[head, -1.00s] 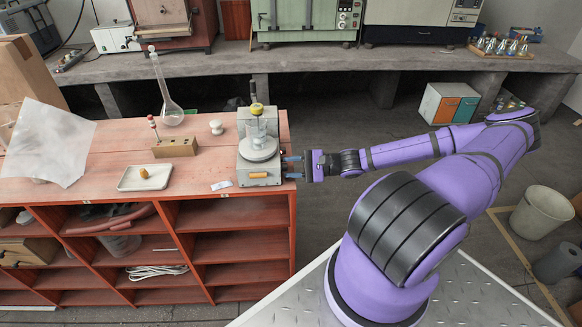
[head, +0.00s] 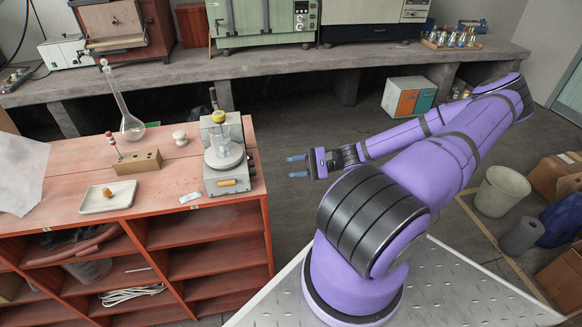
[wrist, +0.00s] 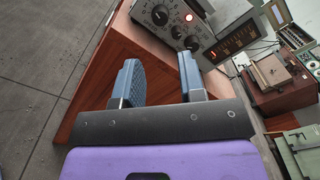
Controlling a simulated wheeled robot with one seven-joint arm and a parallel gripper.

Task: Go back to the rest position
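My gripper (head: 298,166) is at the end of my purple arm, over the floor just right of the red wooden shelf unit (head: 80,171). Its two blue fingers stand apart with nothing between them. In the wrist view the open fingers (wrist: 158,80) also show empty, and the grey device with knobs and a lit red lamp (wrist: 172,20) lies beyond them. In the head view this grey device (head: 234,183) stands at the shelf top's right end, with a glass vessel (head: 223,143) on it. A clear gap separates it from my gripper.
On the shelf top are a white tray (head: 92,206) with a small brown lump, a wooden block (head: 137,162), a round-bottomed flask (head: 132,128) and a white knob-shaped piece (head: 180,137). A concrete bench (head: 290,62) runs along the back. A bin (head: 500,191) stands at right.

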